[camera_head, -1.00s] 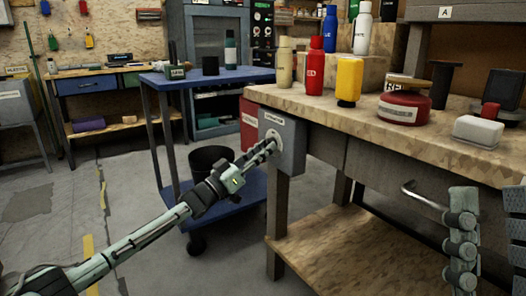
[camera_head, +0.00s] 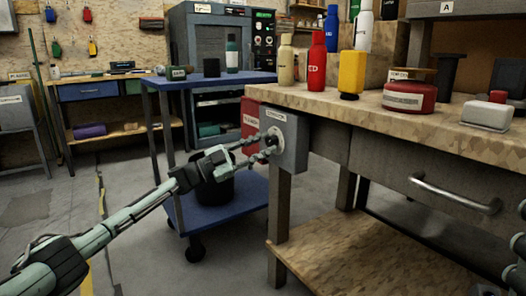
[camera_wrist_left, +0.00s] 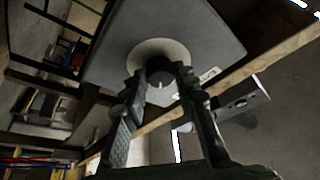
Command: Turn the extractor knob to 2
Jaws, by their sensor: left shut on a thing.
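The grey extractor box (camera_head: 293,148) is fixed to the front left corner of the workbench, with a label along its top. Its dark knob (camera_wrist_left: 160,67) sits on a pale round dial (camera_wrist_left: 178,48) in the left wrist view, with a small light mark on the knob. My left gripper (camera_head: 268,144) reaches the box from the left, and its two fingers (camera_wrist_left: 161,76) are shut on the knob from opposite sides. In the head view the fingers hide most of the knob. The dial's numbers are not readable.
The wooden workbench (camera_head: 360,112) holds bottles, a red tin (camera_head: 409,97) and a white block (camera_head: 487,115). A drawer handle (camera_head: 455,195) juts from its front. A blue cart (camera_head: 215,80) and a dark bin (camera_head: 213,188) stand behind my left arm.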

